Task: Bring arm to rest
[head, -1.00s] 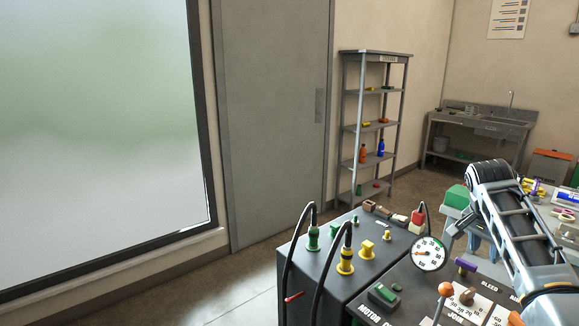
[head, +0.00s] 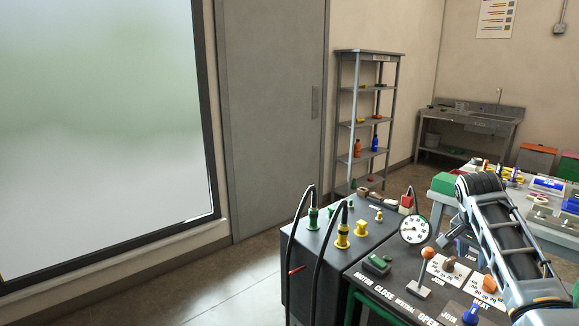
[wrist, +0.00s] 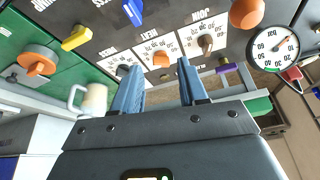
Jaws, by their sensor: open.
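My gripper (wrist: 158,88) shows in the wrist view with its two blue-grey fingers apart and nothing between them. Beyond the fingers lies the cart's control panel (wrist: 110,30) with labelled dials and levers. In the head view my arm reaches up from the lower right, and the gripper itself cannot be made out there. The arm stands over the right side of the dark cart (head: 330,275), beside the round pressure gauge (head: 415,230). The gauge also shows at the upper right of the wrist view (wrist: 275,48).
An orange-knobbed lever (head: 427,254) stands on the panel close to my arm. Green and yellow hose couplings (head: 342,236) rise from the cart. A cluttered table (head: 530,205) is behind the arm. A shelf rack (head: 366,120) and sink (head: 470,125) stand farther back. Floor at left is clear.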

